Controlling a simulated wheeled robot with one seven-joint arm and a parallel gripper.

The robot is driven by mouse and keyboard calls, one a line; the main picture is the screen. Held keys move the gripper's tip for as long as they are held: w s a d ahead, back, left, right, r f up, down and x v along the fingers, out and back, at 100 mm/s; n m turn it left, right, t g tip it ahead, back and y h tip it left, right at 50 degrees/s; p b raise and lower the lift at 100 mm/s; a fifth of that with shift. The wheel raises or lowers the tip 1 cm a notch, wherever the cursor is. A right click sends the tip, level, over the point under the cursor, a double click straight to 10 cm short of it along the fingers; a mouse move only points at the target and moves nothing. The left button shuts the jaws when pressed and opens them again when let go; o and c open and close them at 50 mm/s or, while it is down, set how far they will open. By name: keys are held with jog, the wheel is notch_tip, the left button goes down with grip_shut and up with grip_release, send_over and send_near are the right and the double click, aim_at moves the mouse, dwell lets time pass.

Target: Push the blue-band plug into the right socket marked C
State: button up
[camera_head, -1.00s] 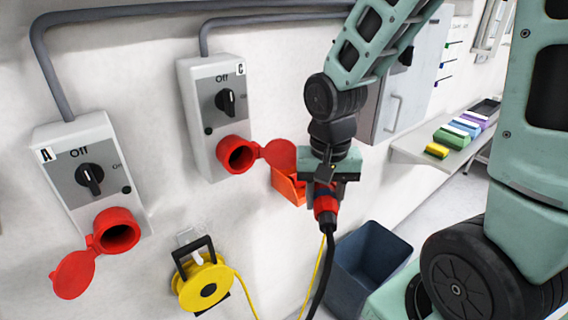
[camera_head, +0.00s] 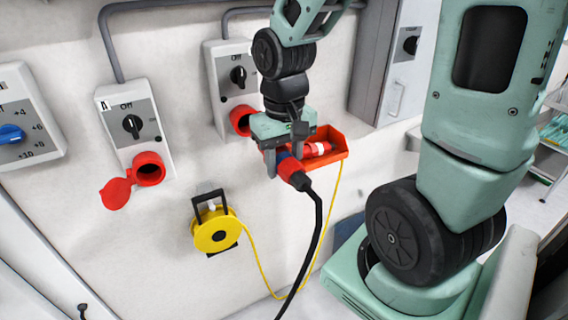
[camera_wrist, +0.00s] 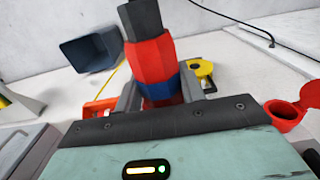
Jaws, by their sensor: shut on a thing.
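My gripper (camera_head: 283,162) is shut on the red plug with the blue band (camera_head: 294,175). The plug tilts, its black cable end at lower right and its nose toward the wall, hidden by the fingers. In the wrist view the plug (camera_wrist: 149,60) and its blue band show between the fingers. The right socket (camera_head: 240,119) is a red round opening at the bottom of the right switch box (camera_head: 229,101), partly hidden behind my gripper. The plug is just right of and below it in the picture; I cannot tell the gap. The C mark is hidden behind my arm.
The left switch box (camera_head: 131,127) has a red socket (camera_head: 149,169) with its lid hanging open. An orange tray (camera_head: 335,158) with a red, white-banded item is right of my gripper. A yellow cable reel (camera_head: 216,236) hangs below. A blue bin (camera_wrist: 88,50) stands on the floor.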

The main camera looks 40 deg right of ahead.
jog(key=w+d+b, duration=0.1)
jog(key=w+d, duration=0.1)
jog(key=w, duration=0.5)
jog(key=shift+w+d, duration=0.15)
jog(key=shift+w, duration=0.25)
jog(key=shift+w+d+p, duration=0.25)
jog(key=shift+w+p, duration=0.1)
jog(key=shift+w, duration=0.5)
jog(key=shift+w+d+p, duration=0.25)
jog(key=shift+w+p, duration=0.05)
jog(key=shift+w, duration=0.6)
jog(key=shift+w+d+p, duration=0.25)
jog(key=shift+w+p, duration=0.1)
jog(key=shift+w, duration=0.5)
dwell(4.3)
